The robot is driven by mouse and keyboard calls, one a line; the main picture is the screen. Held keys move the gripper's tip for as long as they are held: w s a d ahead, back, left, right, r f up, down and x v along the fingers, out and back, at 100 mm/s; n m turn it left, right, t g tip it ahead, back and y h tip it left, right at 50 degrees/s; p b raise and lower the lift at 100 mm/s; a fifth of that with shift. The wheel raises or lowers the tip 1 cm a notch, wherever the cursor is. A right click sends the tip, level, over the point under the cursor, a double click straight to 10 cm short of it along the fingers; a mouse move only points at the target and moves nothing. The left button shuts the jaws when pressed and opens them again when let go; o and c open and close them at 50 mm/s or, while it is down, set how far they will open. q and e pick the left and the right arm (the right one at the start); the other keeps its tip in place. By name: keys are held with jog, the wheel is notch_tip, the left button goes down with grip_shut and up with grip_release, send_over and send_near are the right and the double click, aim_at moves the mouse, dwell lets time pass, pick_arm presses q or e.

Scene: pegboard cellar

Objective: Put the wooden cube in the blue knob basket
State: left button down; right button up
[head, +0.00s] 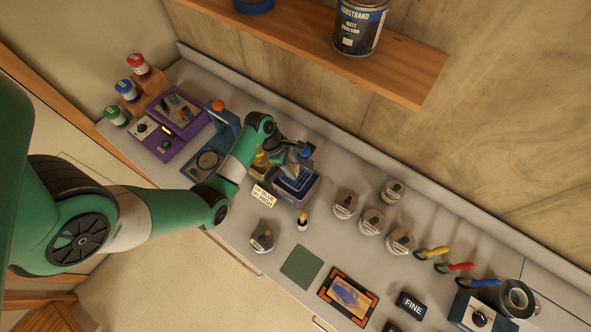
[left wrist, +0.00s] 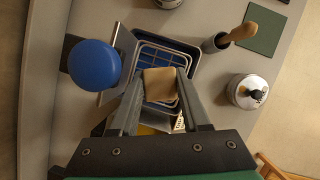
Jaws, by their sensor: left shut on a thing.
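The wooden cube (left wrist: 160,85) is held between the fingers of my left gripper (left wrist: 160,104) in the left wrist view. In the head view the left gripper (head: 294,169) is over the blue wire basket (head: 290,185), which sits in a grey metal housing (head: 312,186). The cube shows over the basket opening; its exact height above the basket floor is hard to tell. A round blue knob (left wrist: 94,64) stands beside the basket in the left wrist view, and the basket rim (left wrist: 188,60) shows around the cube. My right gripper is out of view.
A yellow item (head: 261,160) and a small sign (head: 264,196) are close left of the basket. A dark pot with a wooden handle (head: 303,221) and a lidded jar (head: 262,237) stand in front. Several jars (head: 371,221) stand right. A green mat (head: 301,267) is bare.

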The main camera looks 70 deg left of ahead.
aim_at(295, 173)
pick_arm(q)
jog(key=shift+w+f, duration=0.4)
jog(key=shift+f, duration=0.1)
jog(key=shift+a+f, duration=0.1)
jog(key=shift+f, duration=1.5)
jog(key=shift+f+b, duration=0.15)
jog(key=shift+b, duration=0.2)
jog(key=c, duration=0.7)
grip_release()
jog(key=shift+o, duration=0.2)
